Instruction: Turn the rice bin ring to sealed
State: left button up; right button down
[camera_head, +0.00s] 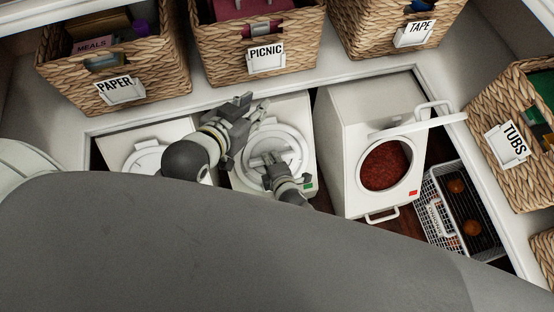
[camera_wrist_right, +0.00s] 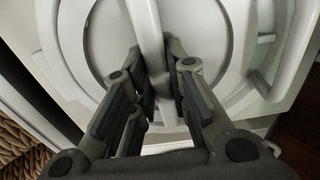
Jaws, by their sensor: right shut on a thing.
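The middle white bin (camera_head: 236,180) has a round white lid with a ring (camera_head: 298,150) and a bar handle across it. A small green mark shows near the bin's lower right corner. No name is readable on it, so I cannot confirm it is the rice bin. My right gripper (camera_head: 270,165) reaches onto the lid from below and is shut on the bar handle (camera_wrist_right: 146,25), which stands between its fingers in the right wrist view (camera_wrist_right: 166,75). My left gripper (camera_head: 250,110) is just above the lid's upper left edge; its finger opening is unclear.
A white bin (camera_head: 345,110) to the right stands open, its hinged lid (camera_head: 420,122) raised, with red contents and a red mark. Another lidded bin (camera_head: 145,155) is at left, partly hidden by my arm. A wire basket (camera_head: 430,195) is at right; wicker baskets (camera_head: 165,75) line the shelf above.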

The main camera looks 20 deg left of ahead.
dwell(0.4)
jog(key=c, duration=1.4)
grip_release()
jog(key=shift+v, duration=6)
jog(key=shift+d, duration=0.15)
